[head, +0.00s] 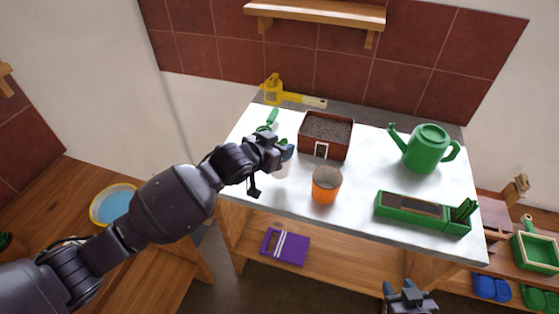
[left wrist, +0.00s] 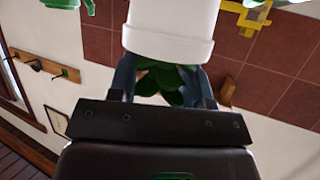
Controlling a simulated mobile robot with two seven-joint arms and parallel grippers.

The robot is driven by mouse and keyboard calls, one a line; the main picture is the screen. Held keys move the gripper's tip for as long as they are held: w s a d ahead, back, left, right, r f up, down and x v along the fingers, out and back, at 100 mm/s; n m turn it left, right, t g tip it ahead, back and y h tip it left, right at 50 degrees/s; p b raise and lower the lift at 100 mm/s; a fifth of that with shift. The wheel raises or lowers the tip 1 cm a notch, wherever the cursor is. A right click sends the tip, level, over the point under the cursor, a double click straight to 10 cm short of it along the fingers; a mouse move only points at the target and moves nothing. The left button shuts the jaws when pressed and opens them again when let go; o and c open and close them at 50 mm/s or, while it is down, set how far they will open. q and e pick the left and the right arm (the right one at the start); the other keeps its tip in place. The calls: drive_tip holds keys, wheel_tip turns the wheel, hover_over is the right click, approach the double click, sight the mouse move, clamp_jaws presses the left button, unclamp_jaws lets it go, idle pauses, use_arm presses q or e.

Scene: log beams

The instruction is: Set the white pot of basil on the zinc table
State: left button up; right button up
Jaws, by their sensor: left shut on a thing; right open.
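My left gripper (head: 284,154) is shut on the white pot of basil (head: 281,169), over the left part of the zinc table (head: 385,175). In the head view most of the pot is hidden behind the gripper and wrist. I cannot tell whether the pot's base touches the tabletop. My right gripper (head: 410,292) is open and empty, low at the table's front edge.
A green-handled item (head: 270,118) lies behind my left gripper. The front left tabletop is clear.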

use_arm(q)
drive_tip(key=shift+f, duration=0.75)
wheel_tip(320, 180, down, 3)
drive_tip(key=shift+f+b, duration=0.2)
drive_tip(key=shift+b, duration=0.15)
drive_tip(key=shift+f, duration=0.15)
use_arm(e)
drive_tip(key=shift+s+f, duration=0.4)
drive_tip(key=shift+f, duration=0.15)
use_arm(q)
drive_tip(key=o, duration=1.3)
drive_tip(key=shift+f, duration=0.1)
use_arm(e)
drive_tip(key=shift+w, duration=0.25)
drive_tip(key=shift+w+r, duration=0.1)
